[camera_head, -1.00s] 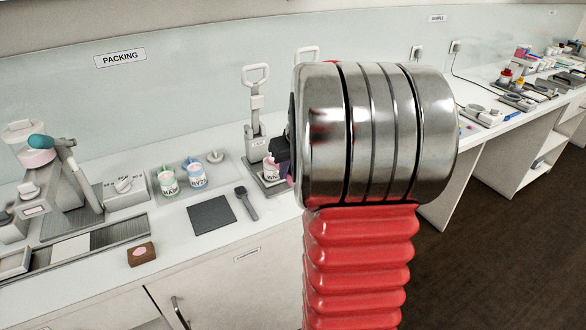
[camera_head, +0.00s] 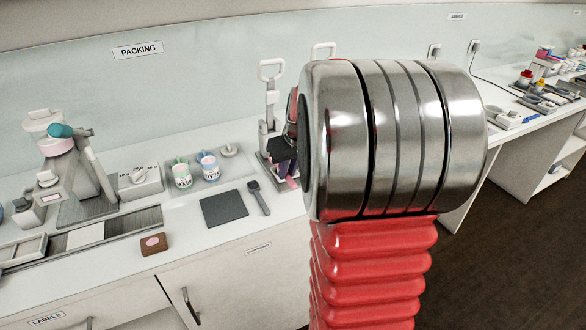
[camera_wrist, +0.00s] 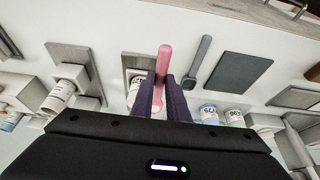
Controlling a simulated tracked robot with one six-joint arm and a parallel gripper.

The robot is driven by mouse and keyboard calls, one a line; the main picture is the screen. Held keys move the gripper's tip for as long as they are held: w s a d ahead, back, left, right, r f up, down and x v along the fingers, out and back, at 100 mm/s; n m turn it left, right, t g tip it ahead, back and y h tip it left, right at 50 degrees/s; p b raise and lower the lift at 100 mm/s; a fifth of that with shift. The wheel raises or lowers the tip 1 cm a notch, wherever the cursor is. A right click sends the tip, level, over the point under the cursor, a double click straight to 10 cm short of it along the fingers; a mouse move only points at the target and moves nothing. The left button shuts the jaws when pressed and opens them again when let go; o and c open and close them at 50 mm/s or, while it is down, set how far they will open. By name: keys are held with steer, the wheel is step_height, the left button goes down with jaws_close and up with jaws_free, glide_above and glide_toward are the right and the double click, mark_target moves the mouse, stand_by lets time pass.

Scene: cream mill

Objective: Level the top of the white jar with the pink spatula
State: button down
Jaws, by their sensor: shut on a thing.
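My gripper (camera_wrist: 166,100) is shut on the pink spatula (camera_wrist: 163,66), which sticks out between the two dark fingers in the wrist view. A white jar (camera_wrist: 135,88) with a dark-lettered label stands on a grey stand, partly hidden behind the spatula and the left finger. I cannot tell whether the spatula touches the jar's top. In the head view my gripper (camera_head: 283,150) is mostly hidden behind my arm, in front of the hand-press stand, and the jar there is covered.
A green-marked jar (camera_head: 182,177) and a blue-marked jar (camera_head: 210,170) stand on a tray to the left. A dark mat (camera_head: 224,208) and a grey spatula (camera_head: 259,197) lie in front of them. Another jar (camera_wrist: 60,96) stands on a second stand. A brown block (camera_head: 153,244) lies near the counter's front edge.

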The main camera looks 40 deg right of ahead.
steer(key=shift+r, duration=2.5)
